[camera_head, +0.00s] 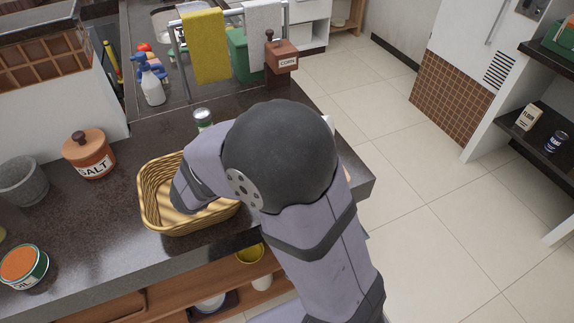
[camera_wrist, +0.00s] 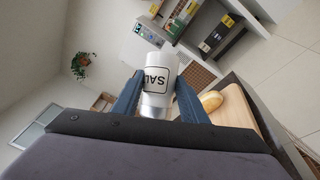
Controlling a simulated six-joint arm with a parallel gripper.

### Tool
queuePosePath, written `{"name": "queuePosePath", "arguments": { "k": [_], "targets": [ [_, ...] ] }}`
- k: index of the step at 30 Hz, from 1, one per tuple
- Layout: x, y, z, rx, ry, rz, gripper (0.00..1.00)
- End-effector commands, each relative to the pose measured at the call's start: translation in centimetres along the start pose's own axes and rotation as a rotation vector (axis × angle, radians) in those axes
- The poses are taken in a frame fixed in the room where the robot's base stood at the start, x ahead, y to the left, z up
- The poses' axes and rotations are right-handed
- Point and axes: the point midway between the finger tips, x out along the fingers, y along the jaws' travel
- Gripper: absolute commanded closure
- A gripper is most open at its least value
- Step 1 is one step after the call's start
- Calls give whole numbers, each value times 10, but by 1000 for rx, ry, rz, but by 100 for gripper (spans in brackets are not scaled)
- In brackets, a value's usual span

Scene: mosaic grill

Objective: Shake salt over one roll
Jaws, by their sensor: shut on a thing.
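The white salt shaker (camera_wrist: 158,76), with dark SALT lettering that appears inverted in the wrist view, is between the fingers of my gripper (camera_wrist: 157,100), which is shut on it. A grey metallic end of the shaker shows nearest the gripper. A golden roll (camera_wrist: 212,101) lies on a pale wooden board (camera_wrist: 236,108), to the right of the shaker in the wrist view and apart from it. In the head view my arm hides the gripper and the roll. I cannot tell whether any salt is falling.
A wicker basket (camera_head: 152,208) stands on the dark counter (camera_head: 118,221), partly behind my arm. A silver-topped container (camera_head: 203,117) stands behind it.

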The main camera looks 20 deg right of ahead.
Motion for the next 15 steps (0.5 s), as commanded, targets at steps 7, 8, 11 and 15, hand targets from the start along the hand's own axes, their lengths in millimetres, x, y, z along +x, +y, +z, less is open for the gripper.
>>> {"name": "queuePosePath", "arguments": {
  "k": [7, 8, 11, 15],
  "targets": [
    [0, 0, 0, 1, 0, 0, 86],
    [0, 0, 0, 1, 0, 0, 86],
    [0, 0, 0, 15, 2, -7, 86],
    [5, -2, 3, 91, 7, -55, 86]
  ]
}}
